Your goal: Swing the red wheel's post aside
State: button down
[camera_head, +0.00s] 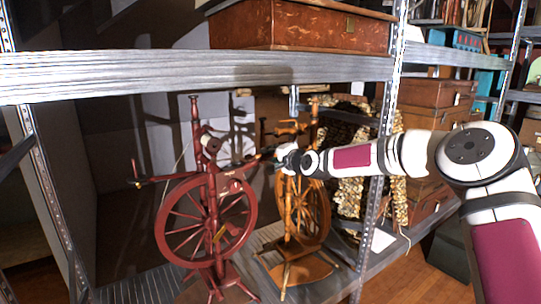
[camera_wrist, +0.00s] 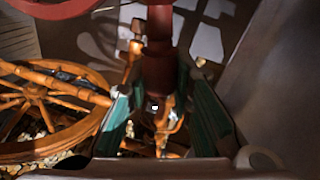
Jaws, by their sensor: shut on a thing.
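The red spinning wheel (camera_head: 163,222) stands upright on the shelf in the head view, left of centre. Its tall red post (camera_head: 195,115) rises above the wheel, and a dark red arm reaches right toward my gripper (camera_head: 262,157). In the wrist view, a dark red post (camera_wrist: 158,48) runs down between the green-padded fingers of my gripper (camera_wrist: 162,100). The fingers are shut on this red part. Its lower end is hidden between the fingers, and the exact contact is hard to see in the head view.
An orange-brown spinning wheel (camera_head: 328,212) stands close on the right, behind my gripper; it also shows in the wrist view (camera_wrist: 88,118). A metal shelf board (camera_head: 150,75) runs above, with a red-brown case (camera_head: 300,26) on it. A perforated upright (camera_head: 384,130) stands at right.

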jog(key=shift+f, duration=0.2)
jog(key=c, duration=1.4)
grip_release()
jog(key=shift+s, duration=0.1)
jog(key=shift+s+d+r, duration=0.2)
jog(key=shift+s+d, duration=0.05)
jog(key=shift+d, duration=0.05)
jog(key=v, duration=1.1)
